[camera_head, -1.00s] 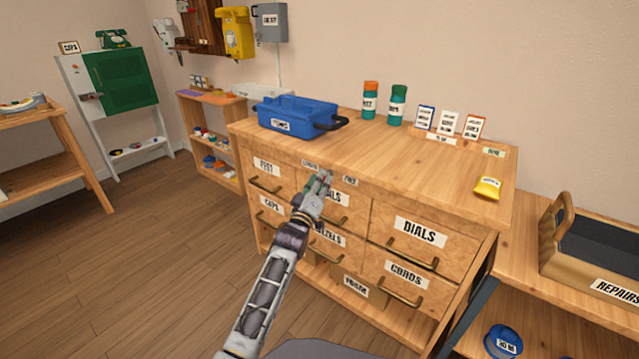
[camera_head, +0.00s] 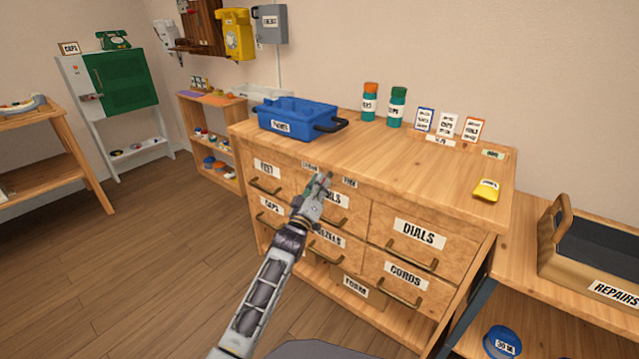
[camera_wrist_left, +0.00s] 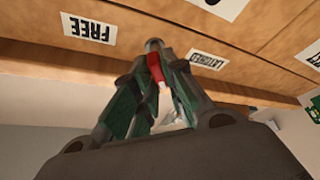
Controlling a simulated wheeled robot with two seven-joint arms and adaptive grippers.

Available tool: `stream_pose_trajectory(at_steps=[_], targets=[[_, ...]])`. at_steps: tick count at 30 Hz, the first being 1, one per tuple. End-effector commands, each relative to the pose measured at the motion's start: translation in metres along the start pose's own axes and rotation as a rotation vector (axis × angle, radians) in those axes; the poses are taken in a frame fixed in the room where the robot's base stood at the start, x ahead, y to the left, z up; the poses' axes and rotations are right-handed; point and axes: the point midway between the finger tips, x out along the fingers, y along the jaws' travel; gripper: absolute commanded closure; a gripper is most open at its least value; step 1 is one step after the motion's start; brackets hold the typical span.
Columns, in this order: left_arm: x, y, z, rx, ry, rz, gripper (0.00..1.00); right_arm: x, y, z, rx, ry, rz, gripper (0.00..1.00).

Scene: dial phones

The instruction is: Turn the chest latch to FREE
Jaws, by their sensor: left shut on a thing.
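The chest (camera_head: 400,232) is a wooden drawer cabinet with labelled drawers. Its latch (camera_wrist_left: 154,66), a small red lever on a grey round pivot, shows in the left wrist view, between a FREE label (camera_wrist_left: 89,29) and a LATCHED label (camera_wrist_left: 208,59). In the head view the FREE label (camera_head: 349,183) is right of the gripper and the LATCHED label (camera_head: 309,166) is left. My left gripper (camera_head: 323,181) is at the cabinet's top front edge, shut on the latch; its fingers (camera_wrist_left: 158,85) partly hide the lever, so its exact angle is unclear. My right gripper is not in view.
A blue toolbox (camera_head: 297,115), two bottles (camera_head: 397,108), small cards (camera_head: 447,124) and a yellow item (camera_head: 486,190) stand on the cabinet top. Drawer handles (camera_head: 412,258) stick out below. A REPAIRS tray (camera_head: 606,284) is at right. The middle of the top is clear.

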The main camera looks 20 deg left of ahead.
Motion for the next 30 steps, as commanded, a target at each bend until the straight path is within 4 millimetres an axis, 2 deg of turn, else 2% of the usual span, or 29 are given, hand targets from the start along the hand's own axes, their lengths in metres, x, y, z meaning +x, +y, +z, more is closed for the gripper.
stream_pose_trajectory(at_steps=[3, 12, 30], targets=[[0.001, -0.001, -0.002, 0.077, -0.002, 0.029, 1.00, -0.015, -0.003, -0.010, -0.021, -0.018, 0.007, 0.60], [0.001, -0.001, -0.002, 0.325, -0.003, 0.132, 1.00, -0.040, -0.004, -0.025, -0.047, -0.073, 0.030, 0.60], [0.001, -0.001, -0.003, 0.852, -0.002, 0.352, 1.00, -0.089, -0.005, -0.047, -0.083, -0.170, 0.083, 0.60]])
